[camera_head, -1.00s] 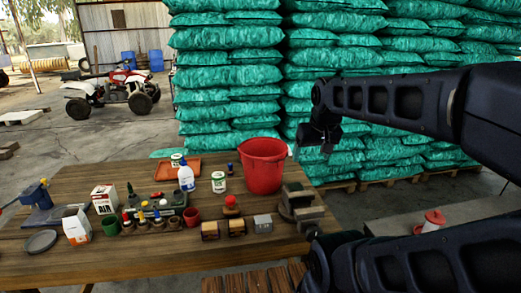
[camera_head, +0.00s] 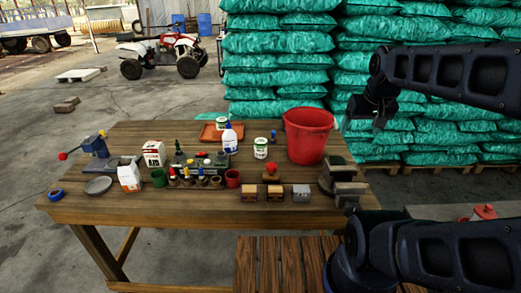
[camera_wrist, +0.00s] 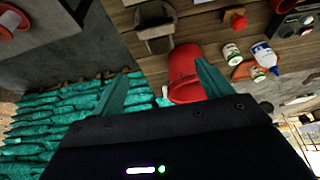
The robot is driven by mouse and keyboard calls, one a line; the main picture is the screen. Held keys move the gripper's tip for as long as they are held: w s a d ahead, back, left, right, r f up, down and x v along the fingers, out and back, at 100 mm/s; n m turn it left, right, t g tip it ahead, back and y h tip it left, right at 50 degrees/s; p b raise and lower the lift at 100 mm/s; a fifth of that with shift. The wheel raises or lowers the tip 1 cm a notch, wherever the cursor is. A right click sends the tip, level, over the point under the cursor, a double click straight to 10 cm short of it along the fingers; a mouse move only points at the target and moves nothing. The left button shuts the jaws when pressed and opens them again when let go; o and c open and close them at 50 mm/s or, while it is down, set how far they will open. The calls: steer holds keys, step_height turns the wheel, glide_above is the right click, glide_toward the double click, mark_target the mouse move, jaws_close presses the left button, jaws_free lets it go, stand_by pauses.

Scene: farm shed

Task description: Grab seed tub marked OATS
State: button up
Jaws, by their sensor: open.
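Two white tubs with green labels are in view, and the lettering is too small to read in either. One tub (camera_head: 260,148) stands on the table left of the red bucket; it also shows in the wrist view (camera_wrist: 231,50). The other tub (camera_head: 221,124) stands on the orange tray at the back; it also shows in the wrist view (camera_wrist: 258,73). My gripper (camera_head: 362,122) is open and empty, raised right of the red bucket and apart from both tubs. Its teal fingers (camera_wrist: 160,76) spread wide in the wrist view.
The red bucket (camera_head: 307,136) stands between my gripper and the tubs. A dark vise-like tool (camera_head: 341,176) sits at the right edge. Stacked teal sacks (camera_head: 275,65) rise behind.

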steer(key=shift+o, duration=0.4)
step_height(320, 180, up, 6)
steer(key=f, duration=0.1)
steer(key=n+t+y, duration=0.2)
steer(key=n, duration=0.2)
glide_above(261, 141)
steer(key=s+d, duration=0.1)
steer(key=s, duration=0.3)
step_height(261, 141, down, 23)
steer(key=shift+n, duration=0.3)
steer(key=shift+s+x, duration=0.25)
steer(key=shift+x, duration=5.15)
steer(key=shift+s+d, duration=0.1)
steer(key=shift+d, duration=0.05)
steer(key=shift+c, duration=0.2)
